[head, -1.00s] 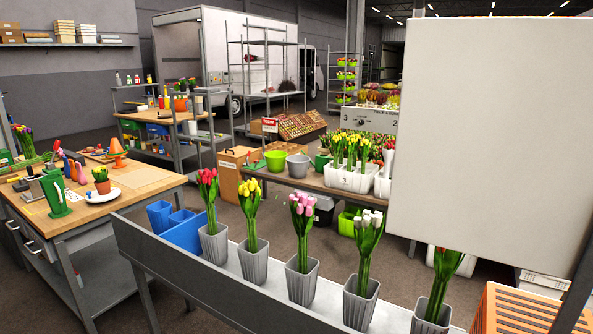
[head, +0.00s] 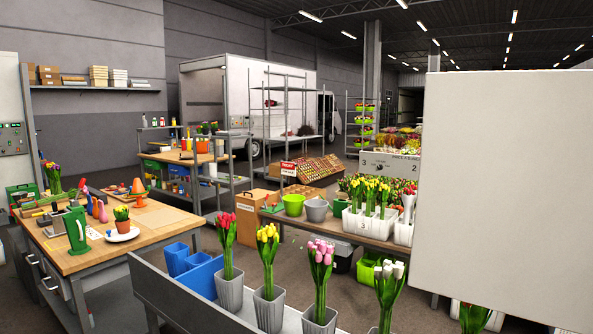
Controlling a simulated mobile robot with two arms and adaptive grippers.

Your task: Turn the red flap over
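I cannot make out a red flap for certain in the head view. A small red and white sign (head: 289,168) stands at the left end of the sloped crates, but I cannot tell whether it has a flap. A grey board (head: 390,164) with the numbers 3 and 2 and a dark round part stands behind the potted tulips. Its right end is hidden by a large blank white panel (head: 510,190). Neither of my grippers is in view.
A grey shelf (head: 185,305) with tulip bunches in grey pots runs along the front. A wooden workbench (head: 150,225) with tools is at left. A tulip table (head: 340,229) stands mid-right. Floor shows between them.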

